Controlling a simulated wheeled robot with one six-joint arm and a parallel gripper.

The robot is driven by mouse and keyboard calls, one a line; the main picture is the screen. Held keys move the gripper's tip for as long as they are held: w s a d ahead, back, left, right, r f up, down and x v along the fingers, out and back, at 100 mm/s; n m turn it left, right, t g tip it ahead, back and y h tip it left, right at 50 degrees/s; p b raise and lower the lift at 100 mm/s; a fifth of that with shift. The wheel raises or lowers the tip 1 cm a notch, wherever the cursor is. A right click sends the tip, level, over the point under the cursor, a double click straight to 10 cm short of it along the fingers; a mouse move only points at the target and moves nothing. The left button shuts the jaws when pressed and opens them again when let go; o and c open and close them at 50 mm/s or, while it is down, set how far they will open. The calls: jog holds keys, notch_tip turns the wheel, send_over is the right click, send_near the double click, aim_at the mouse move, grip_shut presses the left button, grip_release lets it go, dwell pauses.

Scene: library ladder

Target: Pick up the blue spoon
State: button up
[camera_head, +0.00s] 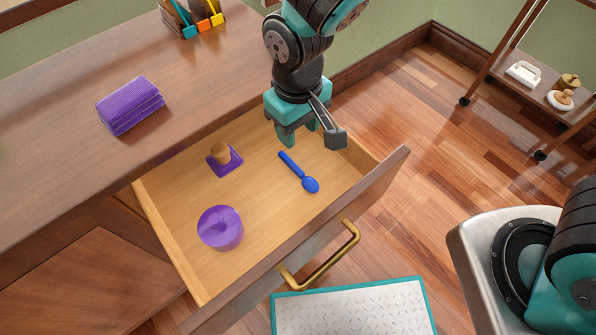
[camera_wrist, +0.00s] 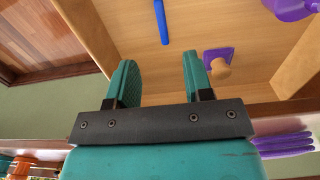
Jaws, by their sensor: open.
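The blue spoon (camera_head: 299,172) lies flat on the floor of the open drawer (camera_head: 262,222), on its right side, with its bowl toward the drawer front. Part of its handle shows at the top of the wrist view (camera_wrist: 161,20); the bowl is out of that frame. My gripper (camera_head: 306,138) is above the back part of the drawer, near the handle end of the spoon. In the wrist view its two teal fingers (camera_wrist: 157,75) are apart with nothing between them, and the spoon handle appears beyond the fingertips.
In the drawer are a purple square piece with a wooden knob (camera_head: 221,152) and a round purple container (camera_head: 220,228). The drawer front has a brass handle (camera_head: 322,256). A folded purple stack (camera_head: 130,106) lies on the desk top (camera_head: 60,135). A wooden cart (camera_head: 540,75) stands right.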

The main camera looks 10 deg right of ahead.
aim_at(299, 171)
notch_tip(299, 171, down, 14)
jog(key=shift+d+r+b, duration=0.1)
jog(key=shift+r+b, duration=0.05)
jog(key=shift+b, duration=0.6)
grip_shut()
